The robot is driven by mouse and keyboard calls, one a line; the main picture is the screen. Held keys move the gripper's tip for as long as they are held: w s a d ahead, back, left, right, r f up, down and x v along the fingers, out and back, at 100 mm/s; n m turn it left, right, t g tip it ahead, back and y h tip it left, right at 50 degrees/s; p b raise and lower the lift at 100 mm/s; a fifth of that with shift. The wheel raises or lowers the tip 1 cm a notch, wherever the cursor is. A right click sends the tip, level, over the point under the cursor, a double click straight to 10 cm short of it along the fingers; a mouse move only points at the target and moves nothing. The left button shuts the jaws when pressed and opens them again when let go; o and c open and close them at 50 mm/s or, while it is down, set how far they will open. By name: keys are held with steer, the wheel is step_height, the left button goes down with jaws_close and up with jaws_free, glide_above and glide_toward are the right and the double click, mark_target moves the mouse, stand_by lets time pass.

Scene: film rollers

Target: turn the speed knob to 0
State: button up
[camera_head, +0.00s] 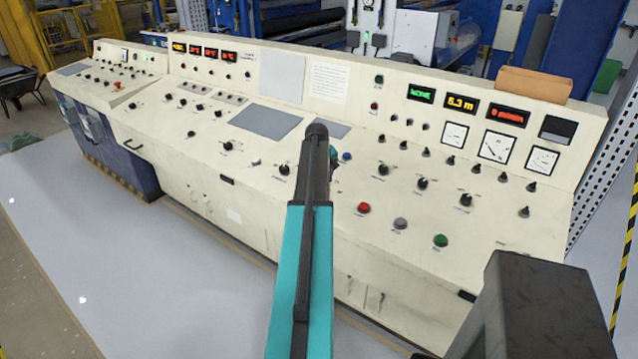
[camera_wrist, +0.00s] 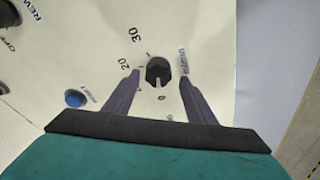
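The speed knob (camera_wrist: 158,70) is a black knob on the cream panel in the wrist view. Around it are the marks 20, 30, 0 and "m/min". A pale line on its lower side points down, near the 0. My gripper (camera_wrist: 160,77) is open, with one dark finger on each side of the knob. Whether the fingers touch it, I cannot tell. In the head view my teal arm hides the knob and most of the gripper.
A blue button (camera_wrist: 75,99) sits left of the fingers. The long control desk (camera_head: 270,190) carries several other knobs, a red button (camera_head: 364,208) and a green button (camera_head: 440,241). A red display (camera_head: 508,116) is on the upright panel. An orange-brown object (camera_head: 534,84) lies on top.

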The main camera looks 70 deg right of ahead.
steer(key=shift+s, duration=0.1)
steer(key=shift+r, duration=0.1)
steer(key=shift+s+a+r, duration=0.15)
steer(key=shift+a+r, duration=0.05)
steer(key=shift+r, duration=0.15)
steer(key=w+b+v, duration=0.1)
steer(key=b+v, duration=0.2)
steer(key=v, duration=0.9)
steer(key=shift+s+r, duration=0.45)
steer(key=shift+r, duration=0.05)
